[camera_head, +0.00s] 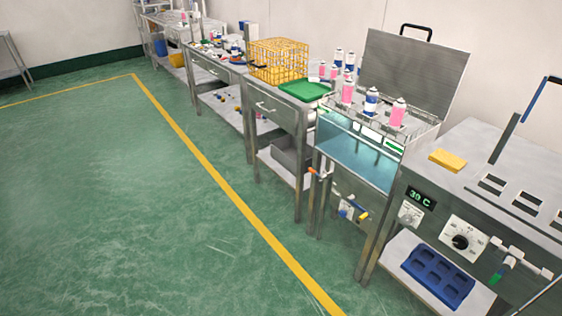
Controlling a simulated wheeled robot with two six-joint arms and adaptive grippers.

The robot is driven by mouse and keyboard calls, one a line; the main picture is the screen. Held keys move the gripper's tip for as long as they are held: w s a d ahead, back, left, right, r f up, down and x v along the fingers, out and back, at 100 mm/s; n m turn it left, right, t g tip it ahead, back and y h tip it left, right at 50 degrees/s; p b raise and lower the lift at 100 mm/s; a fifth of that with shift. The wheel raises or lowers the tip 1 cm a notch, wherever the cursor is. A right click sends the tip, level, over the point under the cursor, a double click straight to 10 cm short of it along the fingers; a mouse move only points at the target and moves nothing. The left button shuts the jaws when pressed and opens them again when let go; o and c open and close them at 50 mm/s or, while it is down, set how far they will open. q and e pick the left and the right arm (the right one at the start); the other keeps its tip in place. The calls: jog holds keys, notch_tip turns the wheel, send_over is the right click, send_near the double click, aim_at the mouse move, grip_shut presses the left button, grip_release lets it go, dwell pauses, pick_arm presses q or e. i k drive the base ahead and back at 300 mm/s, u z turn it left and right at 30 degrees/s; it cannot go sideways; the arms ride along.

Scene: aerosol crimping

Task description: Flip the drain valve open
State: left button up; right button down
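Neither of my grippers is in view. The water bath (362,165) stands right of centre with its hinged grey lid (412,72) raised. Bluish water shows through its front. Another lever with a green tip (500,271) is on the machine to the right. I cannot tell for sure which one is the drain valve, or whether any is open.
Pink and blue spray cans (397,113) stand at the bath's top. A yellow basket (278,60) and green tray (304,90) are on the neighbouring bench. A blue holder (438,276) sits on the right machine's lower shelf. The green floor (110,200) at left is clear.

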aim_at(321, 177)
jog(key=u, duration=0.75)
jog(key=i, duration=0.85)
jog(key=u, duration=0.75)
jog(key=i, duration=1.1)
jog(key=z, duration=1.05)
jog(key=i, duration=0.9)
jog(key=z, duration=1.05)
